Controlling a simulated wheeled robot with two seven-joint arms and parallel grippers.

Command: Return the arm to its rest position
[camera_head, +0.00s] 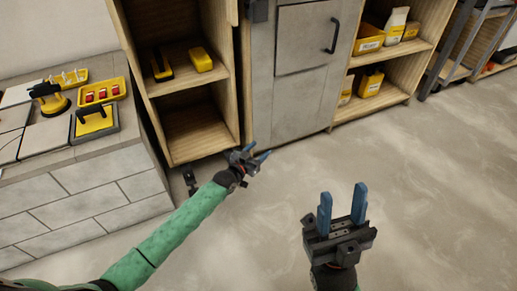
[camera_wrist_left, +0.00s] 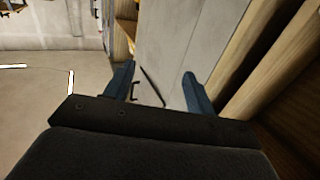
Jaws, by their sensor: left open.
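My left arm, with a green sleeve, reaches in from the left in the head view. Its gripper (camera_head: 256,159) is in front of the lower wooden shelf, over the floor, with its blue fingers apart and nothing between them. The left wrist view also shows this gripper (camera_wrist_left: 159,85) open and empty, with a grey cabinet door behind the fingers. My right gripper (camera_head: 342,204) is over the open floor in the lower right of the head view. Its two blue fingers point up, stand apart and hold nothing.
A tiled counter (camera_head: 90,190) stands at the left, with a black-handled tool (camera_head: 94,120), a suction lifter (camera_head: 48,97) and yellow trays on top. The wooden shelf (camera_head: 195,120) and grey cabinet (camera_head: 300,95) stand behind my left gripper. The floor (camera_head: 440,190) at right is clear.

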